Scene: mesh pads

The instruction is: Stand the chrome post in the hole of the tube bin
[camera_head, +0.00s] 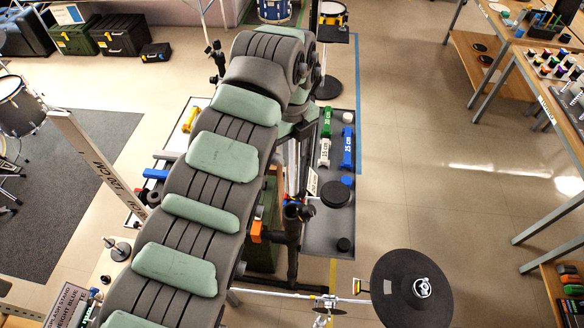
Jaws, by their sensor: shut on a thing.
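My thick grey arm with pale green pads crosses the middle of the view and bends over at the top. My gripper is not clearly visible; the arm's bend and links hide that area. A narrow shiny upright strip (291,160) shows just right of the arm, partly covered. I cannot tell whether it is the chrome post or what holds it. A dark green box-like thing (265,250) shows low beside the arm, mostly hidden. I cannot tell whether it is the tube bin, and no hole is visible.
A black cymbal pad (395,275) stands at lower right. Workbenches (545,100) line the right. The floor between is clear.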

